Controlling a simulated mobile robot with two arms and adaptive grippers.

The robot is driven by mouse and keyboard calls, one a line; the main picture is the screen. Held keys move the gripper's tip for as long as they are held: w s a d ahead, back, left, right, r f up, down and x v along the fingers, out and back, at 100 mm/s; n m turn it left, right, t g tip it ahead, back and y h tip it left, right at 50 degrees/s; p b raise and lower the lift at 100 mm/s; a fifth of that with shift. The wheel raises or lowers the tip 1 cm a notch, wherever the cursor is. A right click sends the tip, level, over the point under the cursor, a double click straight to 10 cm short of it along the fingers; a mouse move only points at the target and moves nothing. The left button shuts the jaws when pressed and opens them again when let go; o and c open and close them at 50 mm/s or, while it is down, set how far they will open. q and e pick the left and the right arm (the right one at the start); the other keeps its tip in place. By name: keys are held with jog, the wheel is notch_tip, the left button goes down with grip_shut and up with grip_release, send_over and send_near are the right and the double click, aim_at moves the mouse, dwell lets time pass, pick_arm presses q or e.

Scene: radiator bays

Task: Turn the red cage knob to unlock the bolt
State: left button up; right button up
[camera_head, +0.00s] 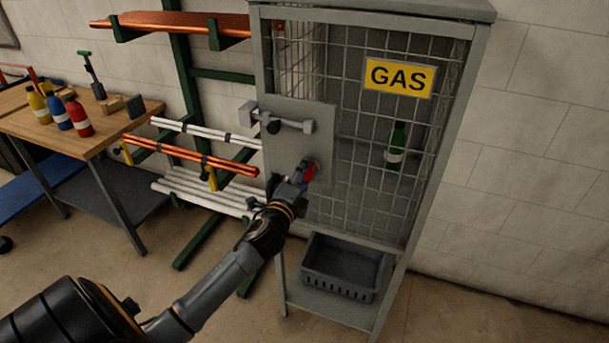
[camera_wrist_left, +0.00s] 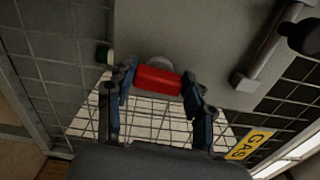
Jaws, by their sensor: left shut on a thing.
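The grey gas cage (camera_head: 385,45) has mesh panels and a yellow GAS sign (camera_head: 399,77). The red cage knob (camera_head: 310,172) is on the grey lock plate at the cage's left. My left gripper (camera_head: 303,177) is shut on it. In the left wrist view the red knob (camera_wrist_left: 158,80) lies between the two fingers of my left gripper (camera_wrist_left: 158,84). The bolt (camera_head: 275,121) is a horizontal bar with a dark handle above the knob. Part of the knob is hidden by the fingers in the head view. My right gripper is out of view.
A green bottle (camera_head: 397,146) stands inside the cage. A dark crate (camera_head: 342,267) sits on the shelf below. A rack with orange and white pipes (camera_head: 205,157) is left of the cage. A workbench (camera_head: 85,138) with bottles stands further left. The floor at right is clear.

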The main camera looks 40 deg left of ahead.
pick_arm(q)
jog(key=shift+n, duration=0.7)
jog(key=o, duration=1.2)
jog(key=shift+c, duration=0.2)
jog(key=v, duration=1.2)
